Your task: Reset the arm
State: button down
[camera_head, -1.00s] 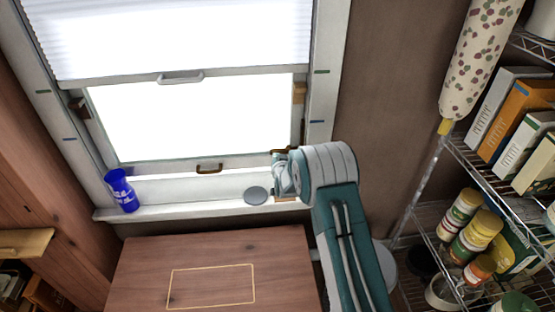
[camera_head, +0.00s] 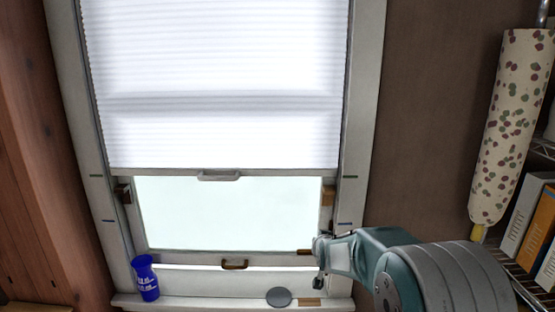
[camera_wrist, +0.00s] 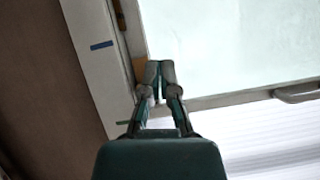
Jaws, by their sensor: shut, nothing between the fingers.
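My arm reaches in from the lower right in the head view. My gripper (camera_head: 318,262) is at the lower right corner of the window (camera_head: 235,212), in front of the frame and above the sill (camera_head: 200,303). In the wrist view my gripper (camera_wrist: 160,70) has its two fingertips together with nothing between them. Behind it are the window pane and the pale frame (camera_wrist: 95,55). I cannot tell whether the fingertips touch the frame.
A blue cup (camera_head: 146,278) stands on the sill at the left. A grey disc (camera_head: 279,297) lies on the sill near my gripper. A white blind (camera_head: 210,80) covers the upper window. At the right are a spotted roll (camera_head: 508,130) and shelved books (camera_head: 540,230).

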jog(key=s+d+r+g, duration=0.1)
jog(key=s+r+g, duration=0.1)
jog(key=s+r, duration=0.55)
jog(key=s+d+g, duration=0.1)
jog(key=s+g, duration=0.1)
jog(key=s, duration=1.5)
jog(key=s+d+n+g, duration=0.1)
jog(key=s+g, duration=0.1)
jog(key=s, duration=1.5)
jog(key=shift+d+g+h, duration=0.3)
jog(key=shift+d, duration=0.1)
